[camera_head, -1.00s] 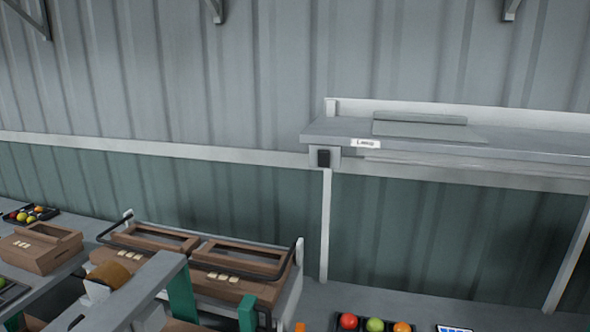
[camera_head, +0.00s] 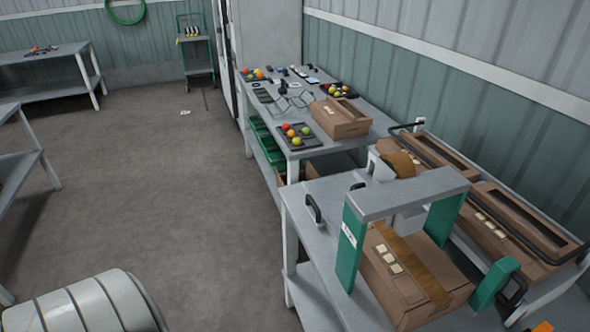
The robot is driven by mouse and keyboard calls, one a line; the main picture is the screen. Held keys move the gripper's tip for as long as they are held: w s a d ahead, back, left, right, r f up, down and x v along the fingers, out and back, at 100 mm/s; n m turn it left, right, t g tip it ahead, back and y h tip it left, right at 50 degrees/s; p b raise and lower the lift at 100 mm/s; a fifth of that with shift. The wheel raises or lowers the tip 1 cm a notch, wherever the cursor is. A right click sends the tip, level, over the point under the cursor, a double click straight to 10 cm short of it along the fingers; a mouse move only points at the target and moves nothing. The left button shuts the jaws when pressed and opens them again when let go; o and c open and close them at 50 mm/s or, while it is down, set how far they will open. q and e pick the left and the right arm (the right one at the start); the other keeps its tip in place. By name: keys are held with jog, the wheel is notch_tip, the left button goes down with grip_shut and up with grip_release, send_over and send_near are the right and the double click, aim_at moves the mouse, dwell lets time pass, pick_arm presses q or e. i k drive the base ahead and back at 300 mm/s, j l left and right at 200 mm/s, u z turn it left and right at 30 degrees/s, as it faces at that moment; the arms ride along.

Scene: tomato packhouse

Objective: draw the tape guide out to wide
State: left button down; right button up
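The taping machine stands at the right, with a grey top beam (camera_head: 415,194) over a green post (camera_head: 350,245) with a small white label. A tape roll (camera_head: 398,160) sits behind the beam. A brown carton (camera_head: 400,300) lies under the beam with a brown strip of tape across it. A green block (camera_head: 494,284) stands at the carton's right, beside a black handle (camera_head: 516,292). A grey-and-black handle (camera_head: 313,208) stands on the bench's left edge. I cannot tell which part is the tape guide, or its setting. Neither gripper is in view.
Brown cartons (camera_head: 505,232) lie on a black-railed rack at the right. The back bench holds tomato trays (camera_head: 295,135) and a carton (camera_head: 340,118). Open floor (camera_head: 165,180) lies left of the benches. Another table (camera_head: 50,58) stands far left.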

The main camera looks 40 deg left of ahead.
aim_at(320, 219)
jog(key=j+u, duration=0.15)
jog(key=u, duration=0.9)
